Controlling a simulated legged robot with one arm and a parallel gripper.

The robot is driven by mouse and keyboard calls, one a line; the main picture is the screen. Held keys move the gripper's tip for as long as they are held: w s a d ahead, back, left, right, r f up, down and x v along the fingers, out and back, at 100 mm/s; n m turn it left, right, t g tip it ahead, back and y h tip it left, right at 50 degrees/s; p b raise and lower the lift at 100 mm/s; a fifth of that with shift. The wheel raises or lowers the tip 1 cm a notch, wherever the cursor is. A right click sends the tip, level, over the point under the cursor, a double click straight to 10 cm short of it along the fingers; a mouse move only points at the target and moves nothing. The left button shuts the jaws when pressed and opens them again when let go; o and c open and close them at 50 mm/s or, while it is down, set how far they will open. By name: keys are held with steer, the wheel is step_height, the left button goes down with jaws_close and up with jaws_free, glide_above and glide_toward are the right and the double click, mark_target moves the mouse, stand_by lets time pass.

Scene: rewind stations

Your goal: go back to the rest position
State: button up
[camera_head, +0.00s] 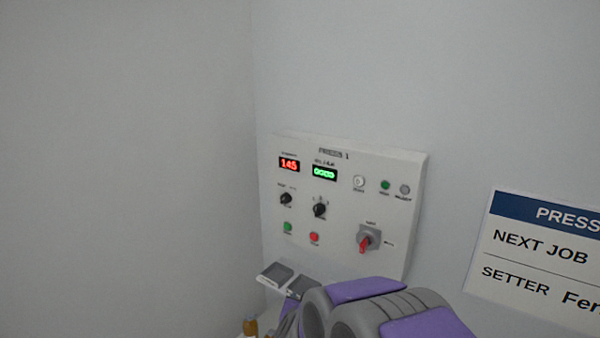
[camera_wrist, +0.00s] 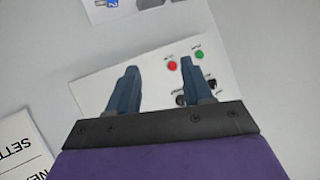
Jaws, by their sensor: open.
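My gripper (camera_wrist: 158,90) shows in the wrist view with its two blue-grey fingers spread apart and nothing between them. Behind the fingers is the white control panel, seen at a turned angle, with its red and green buttons near the right finger. In the head view the panel (camera_head: 345,190) is on the wall, with a red display reading 145, a green display, black knobs and a red rotary switch (camera_head: 365,242). My purple and grey arm covers the area below the panel, and my gripper's fingers are hidden there. I cannot tell the distance between fingertips and panel.
A press job sign (camera_head: 540,260) is on the wall to the right of the panel. A plain wall corner is on the left, with clear space in front.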

steer(key=s+f+n+g+y+b, duration=0.2)
steer(key=s+f+g+b, duration=0.15)
steer(key=s, duration=0.55)
steer(key=s+f+n+g+y+b, duration=0.25)
steer(key=s+b, duration=0.25)
steer(key=s, duration=0.5)
steer(key=s+d+f+g+h+b, duration=0.2)
steer(key=s+d, duration=0.4)
steer(key=s, duration=0.6)
steer(key=s+d+f+g+h+b, duration=0.2)
steer(key=s+d+f+g+b, duration=0.1)
steer(key=s, duration=0.9)
steer(key=d+g+b, duration=0.1)
steer(key=d+g, duration=0.1)
steer(key=d, duration=0.1)
steer(key=shift+s+d+f+m+g, duration=0.15)
steer(key=shift+d+f+m+g, duration=0.15)
steer(key=shift+d+m+g, duration=0.1)
steer(key=shift+c, duration=0.8)
